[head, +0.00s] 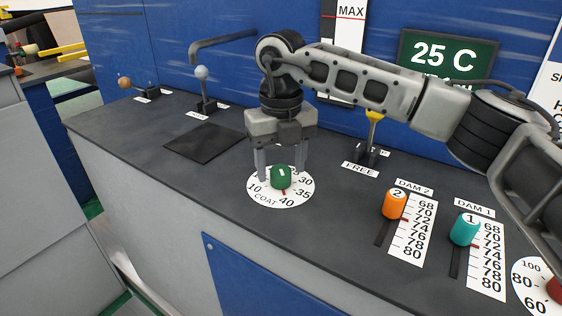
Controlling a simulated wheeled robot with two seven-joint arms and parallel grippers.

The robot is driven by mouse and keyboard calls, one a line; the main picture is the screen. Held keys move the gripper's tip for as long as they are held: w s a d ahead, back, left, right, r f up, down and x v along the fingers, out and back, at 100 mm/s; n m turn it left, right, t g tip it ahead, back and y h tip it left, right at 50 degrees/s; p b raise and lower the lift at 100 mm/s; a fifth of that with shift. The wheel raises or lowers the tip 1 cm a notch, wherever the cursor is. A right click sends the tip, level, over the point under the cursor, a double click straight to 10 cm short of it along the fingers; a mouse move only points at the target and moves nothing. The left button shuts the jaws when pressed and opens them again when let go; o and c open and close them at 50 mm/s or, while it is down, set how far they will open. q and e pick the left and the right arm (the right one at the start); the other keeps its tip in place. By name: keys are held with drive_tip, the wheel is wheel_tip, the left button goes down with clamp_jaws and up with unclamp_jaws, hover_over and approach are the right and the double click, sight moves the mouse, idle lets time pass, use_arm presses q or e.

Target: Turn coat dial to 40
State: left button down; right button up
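The coat dial has a green knob (280,178) on a round white scale plate (263,199) marked COAT, on the dark counter. The numbers 10, 30, 35 and 40 can be read; the others are hidden or unclear. A short white line shows on the knob, and a small red mark lies on the plate just in front of it, near 40. My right gripper (282,174) points down over the dial. Its fingers are spread, one to each side of the knob, with a visible gap to it. Contact cannot be seen. My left gripper is out of view.
To the right stand an orange slider (395,204) marked 2, a teal slider (465,229) marked 1 and part of a red-knobbed dial (555,290). A dark square plate (204,142) lies to the left.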

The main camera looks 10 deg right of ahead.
sight(281, 169)
wheel_tip(281, 169, up, 16)
drive_tip(key=shift+p, duration=0.4)
